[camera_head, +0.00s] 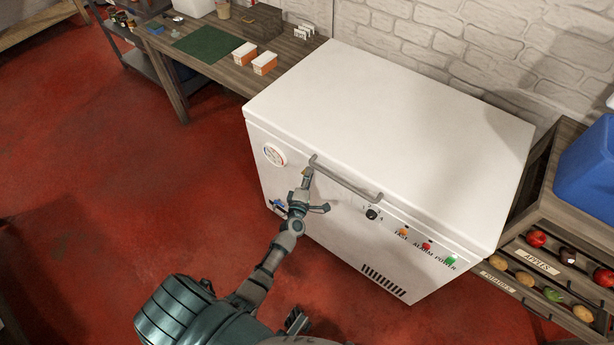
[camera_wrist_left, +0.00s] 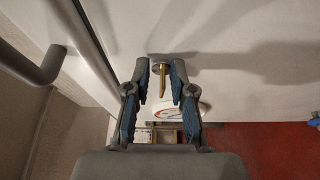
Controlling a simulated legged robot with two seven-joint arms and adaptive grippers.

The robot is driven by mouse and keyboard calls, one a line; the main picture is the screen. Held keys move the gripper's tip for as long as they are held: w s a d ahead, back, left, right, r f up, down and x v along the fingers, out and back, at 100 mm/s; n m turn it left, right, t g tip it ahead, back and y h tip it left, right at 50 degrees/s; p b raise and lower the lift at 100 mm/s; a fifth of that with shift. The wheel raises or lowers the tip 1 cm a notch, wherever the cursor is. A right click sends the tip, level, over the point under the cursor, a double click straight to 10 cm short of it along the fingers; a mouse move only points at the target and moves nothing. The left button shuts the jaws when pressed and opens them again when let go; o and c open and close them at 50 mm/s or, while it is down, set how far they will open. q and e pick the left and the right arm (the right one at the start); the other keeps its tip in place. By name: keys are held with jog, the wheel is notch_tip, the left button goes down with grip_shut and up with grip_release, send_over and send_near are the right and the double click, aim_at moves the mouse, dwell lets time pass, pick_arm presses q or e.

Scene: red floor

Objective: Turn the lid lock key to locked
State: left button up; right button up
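The white chest freezer (camera_head: 390,120) stands with its lid closed. A brass key (camera_wrist_left: 163,80) sticks out of a round lock on the freezer's front in the wrist view. My left gripper (camera_wrist_left: 160,75) is open, with its blue-padded fingers on either side of the key and a gap visible to each. In the head view my left gripper (camera_head: 306,186) is at the freezer front, just below the left end of the lid handle (camera_head: 345,182), and largely hides the key. A dark part at the bottom of the head view may be my right gripper (camera_head: 297,321); its fingers are unclear.
A round gauge (camera_head: 275,154) is left of the gripper; it shows in the wrist view (camera_wrist_left: 182,114). A black knob (camera_head: 373,213) and coloured lights (camera_head: 427,246) are to the right. A workbench (camera_head: 225,75) stands left, a produce rack (camera_head: 540,265) right. Red floor is clear at left.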

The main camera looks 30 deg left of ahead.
pick_arm(q)
grip_shut()
jog(key=shift+a, duration=0.85)
jog(key=shift+a+f, duration=0.1)
jog(key=shift+f, duration=0.05)
pick_arm(e)
jog(key=shift+a, duration=0.45)
jog(key=shift+d, duration=0.1)
